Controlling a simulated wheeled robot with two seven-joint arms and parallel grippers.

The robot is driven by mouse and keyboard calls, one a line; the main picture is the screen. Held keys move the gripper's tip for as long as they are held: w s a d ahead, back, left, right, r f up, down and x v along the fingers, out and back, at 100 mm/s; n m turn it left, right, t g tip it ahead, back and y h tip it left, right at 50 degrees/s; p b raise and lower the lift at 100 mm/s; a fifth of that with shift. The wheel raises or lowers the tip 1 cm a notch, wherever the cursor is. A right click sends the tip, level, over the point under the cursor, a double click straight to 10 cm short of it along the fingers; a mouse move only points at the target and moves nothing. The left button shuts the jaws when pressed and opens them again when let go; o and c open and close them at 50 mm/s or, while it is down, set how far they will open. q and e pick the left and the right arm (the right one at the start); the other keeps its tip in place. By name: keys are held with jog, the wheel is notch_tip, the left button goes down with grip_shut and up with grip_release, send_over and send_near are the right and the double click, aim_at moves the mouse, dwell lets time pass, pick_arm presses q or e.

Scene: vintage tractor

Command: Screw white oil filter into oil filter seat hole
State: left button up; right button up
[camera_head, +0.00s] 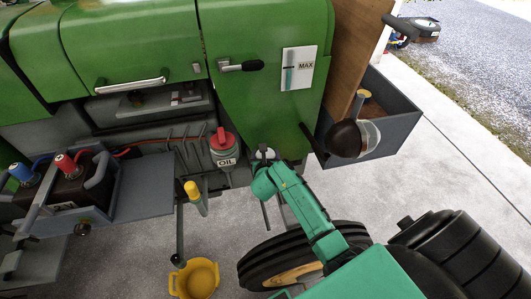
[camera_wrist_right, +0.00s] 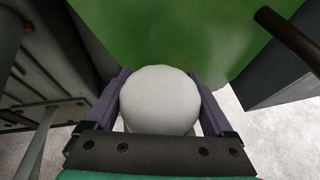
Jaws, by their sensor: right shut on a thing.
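The white oil filter (camera_wrist_right: 160,98) fills the middle of the right wrist view, its rounded end facing the camera. My right gripper (camera_wrist_right: 160,108) is shut on it, with one purple finger on each side. In the head view the right gripper (camera_head: 264,156) is below the green tractor panel, just right of the oil can, and a bit of the white filter shows at its tip. The filter seat hole cannot be made out; whether the filter touches it cannot be told. My left gripper is not in view.
A battery (camera_head: 84,178) sits on a grey tray (camera_head: 145,190). A yellow bucket (camera_head: 196,279) is on the floor. A grey box (camera_head: 392,120) is at right. A black tyre (camera_head: 262,262) lies below my arm.

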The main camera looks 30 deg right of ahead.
jog(key=shift+f, duration=0.4)
jog(key=o, duration=1.4)
jog(key=shift+s, duration=0.1)
jog(key=v, duration=1.4)
jog(key=shift+s+r, duration=0.15)
jog(key=shift+s, duration=0.05)
